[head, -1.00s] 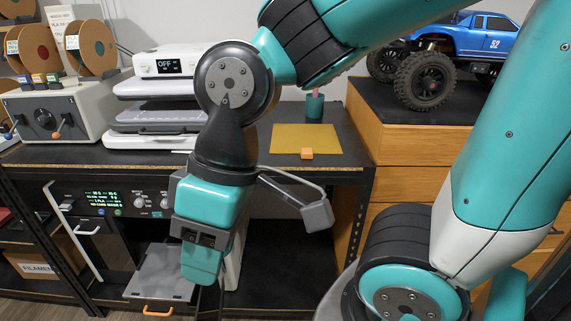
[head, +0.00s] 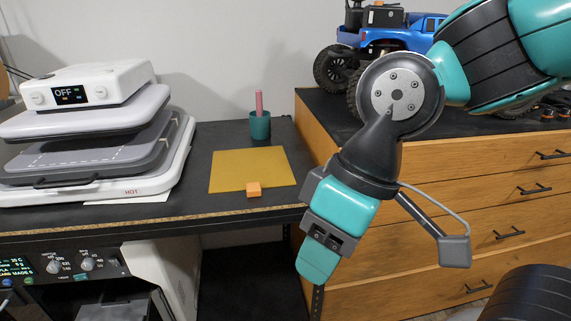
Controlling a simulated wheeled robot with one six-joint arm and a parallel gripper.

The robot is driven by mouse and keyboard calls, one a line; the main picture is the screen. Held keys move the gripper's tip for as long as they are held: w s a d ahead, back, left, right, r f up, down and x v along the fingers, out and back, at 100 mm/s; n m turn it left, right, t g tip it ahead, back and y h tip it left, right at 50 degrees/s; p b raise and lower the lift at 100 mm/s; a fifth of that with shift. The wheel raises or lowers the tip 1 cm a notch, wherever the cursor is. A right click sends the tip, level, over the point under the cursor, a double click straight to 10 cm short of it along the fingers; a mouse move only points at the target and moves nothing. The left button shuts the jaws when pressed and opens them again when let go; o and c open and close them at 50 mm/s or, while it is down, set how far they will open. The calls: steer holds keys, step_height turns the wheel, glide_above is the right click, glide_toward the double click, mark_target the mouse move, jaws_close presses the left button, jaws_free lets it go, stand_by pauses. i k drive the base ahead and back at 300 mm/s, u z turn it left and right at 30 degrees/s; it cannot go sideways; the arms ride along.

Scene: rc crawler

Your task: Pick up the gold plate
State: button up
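The gold plate (head: 246,166) lies flat on the dark workbench in the head view, a thin yellow-gold rectangle. A small orange block (head: 253,189) sits at its front edge and covers a bit of it. My gripper (head: 318,262) hangs in front of the bench, to the right of the plate and nearer the camera, pointing down. It is apart from the plate. Its fingers are seen from one side, so I cannot tell whether they are open or shut.
A heat press (head: 95,130) marked OFF and HOT stands left of the plate. A teal cup (head: 260,126) with a pink stick stands behind it. A wooden drawer cabinet (head: 450,190) bears a blue truck (head: 395,42) at the right. The bench (head: 215,222) front edge is clear.

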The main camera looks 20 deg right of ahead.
mark_target(252, 170)
steer(key=z, duration=0.25)
steer(key=i, duration=0.55)
steer(key=u, duration=0.95)
